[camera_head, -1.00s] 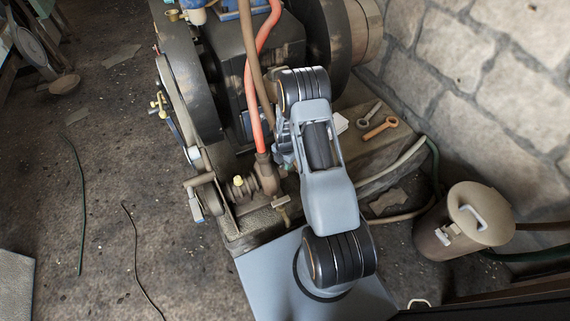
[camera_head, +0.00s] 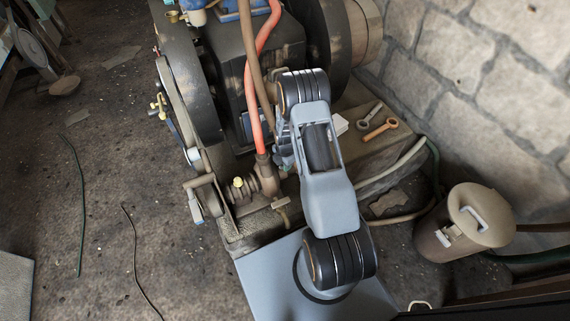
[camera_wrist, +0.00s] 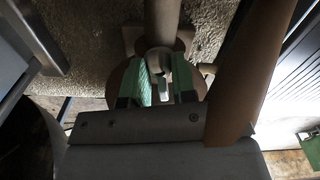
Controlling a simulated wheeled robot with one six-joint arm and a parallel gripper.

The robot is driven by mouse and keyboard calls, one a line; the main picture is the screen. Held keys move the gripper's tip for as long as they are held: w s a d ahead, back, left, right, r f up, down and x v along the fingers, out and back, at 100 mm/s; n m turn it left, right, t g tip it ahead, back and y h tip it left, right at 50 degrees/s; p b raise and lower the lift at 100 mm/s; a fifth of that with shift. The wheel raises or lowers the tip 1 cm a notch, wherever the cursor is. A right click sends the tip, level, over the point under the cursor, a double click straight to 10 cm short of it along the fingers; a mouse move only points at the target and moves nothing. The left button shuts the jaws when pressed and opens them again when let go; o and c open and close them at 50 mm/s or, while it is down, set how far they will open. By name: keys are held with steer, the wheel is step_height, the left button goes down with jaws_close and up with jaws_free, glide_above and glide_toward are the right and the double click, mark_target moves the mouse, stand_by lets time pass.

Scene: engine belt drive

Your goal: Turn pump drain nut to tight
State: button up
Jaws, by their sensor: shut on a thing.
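In the wrist view, my gripper (camera_wrist: 167,88) has green-lined fingers shut on a small grey metal piece (camera_wrist: 161,66), which I take to be the pump drain nut. It sits below a thick pale pipe, in front of a round brownish body. The fingers cover part of the nut, so how far it is turned cannot be told. In the head view, my arm hides the nut and most of the gripper, beside the red hose (camera_head: 254,110) and the pump (camera_head: 267,175).
The engine's large dark flywheel (camera_head: 190,95) and belt stand at the left. A lidded metal can (camera_head: 450,237) stands by the stone wall. The floor at left is mostly clear.

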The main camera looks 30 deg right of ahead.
steer(key=m, duration=0.2)
steer(key=shift+m, duration=0.4)
steer(key=o, duration=0.6)
steer(key=shift+o, duration=0.2)
step_height(320, 180, up, 14)
steer(key=p, duration=0.4)
steer(key=shift+f, duration=0.1)
